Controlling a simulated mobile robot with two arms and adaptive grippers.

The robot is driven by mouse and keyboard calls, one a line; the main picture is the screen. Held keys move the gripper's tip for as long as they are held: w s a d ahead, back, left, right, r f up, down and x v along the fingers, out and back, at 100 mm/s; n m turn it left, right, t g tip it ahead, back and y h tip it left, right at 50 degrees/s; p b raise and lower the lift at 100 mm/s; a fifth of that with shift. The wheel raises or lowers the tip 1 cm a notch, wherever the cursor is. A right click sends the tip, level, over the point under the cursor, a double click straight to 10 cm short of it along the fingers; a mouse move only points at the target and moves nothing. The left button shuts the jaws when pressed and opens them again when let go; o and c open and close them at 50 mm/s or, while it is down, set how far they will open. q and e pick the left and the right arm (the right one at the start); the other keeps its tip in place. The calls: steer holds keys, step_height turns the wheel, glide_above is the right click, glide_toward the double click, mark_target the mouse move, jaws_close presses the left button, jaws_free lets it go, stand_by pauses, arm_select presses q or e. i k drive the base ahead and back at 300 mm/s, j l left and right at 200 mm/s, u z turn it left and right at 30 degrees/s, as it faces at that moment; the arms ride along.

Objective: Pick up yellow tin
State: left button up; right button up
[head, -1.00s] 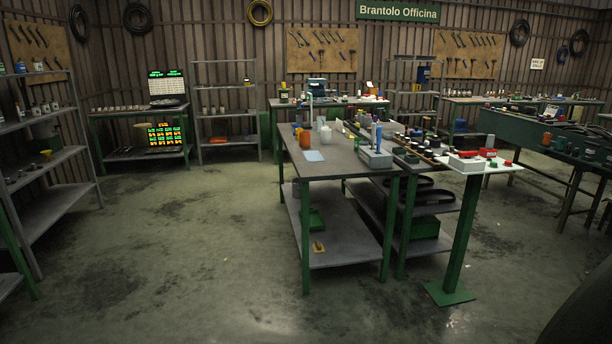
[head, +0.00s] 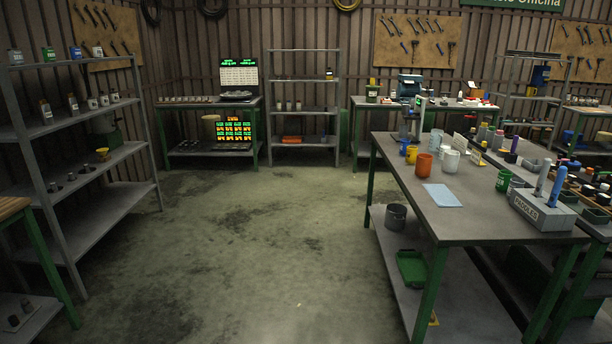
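A small yellow tin (head: 411,154) stands upright near the far left end of the grey-topped worktable (head: 400,185). An orange tin (head: 424,164) is close in front of it, to the right. Two white tins (head: 450,161) stand to the right. I cannot read any label on the yellow tin. Neither of my grippers is in view.
A light blue sheet (head: 442,195) lies on the worktable, with a grey paddle holder (head: 543,209) at its near right. The floor (head: 240,240) between is clear.

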mark_target(412, 151)
steer(key=i+j+z, duration=0.15)
steer(key=i, duration=2.1)
